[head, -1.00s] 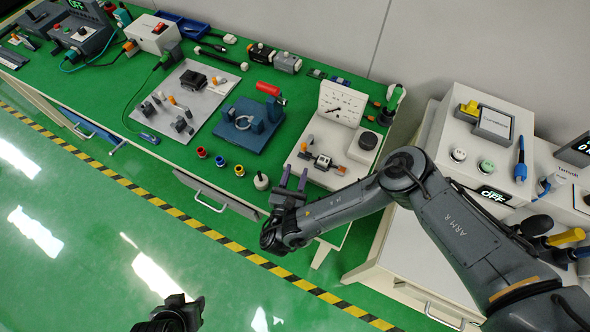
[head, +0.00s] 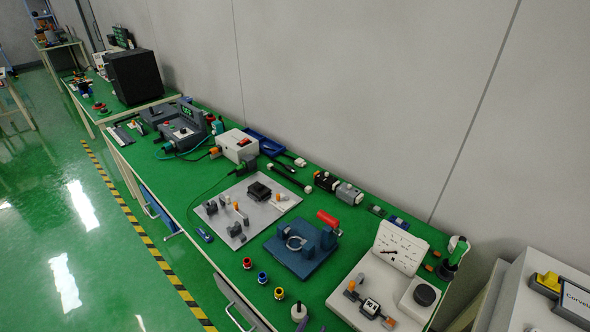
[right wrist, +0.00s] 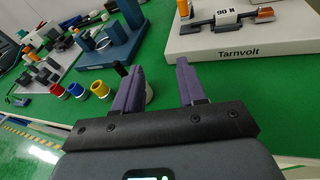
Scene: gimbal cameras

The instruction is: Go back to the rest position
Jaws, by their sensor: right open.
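My right gripper (right wrist: 160,70) shows in the right wrist view with its two purple fingers apart and nothing between them. It is over the front part of the green bench top (right wrist: 230,88). My left gripper shows in no current view.
Red, blue and yellow rings (right wrist: 99,90) sit left of the right gripper. The white Tarnvolt board (right wrist: 215,48) lies beyond its right finger. A blue fixture with a red handle (head: 302,246) and a grey plate (head: 262,222) stand on the bench.

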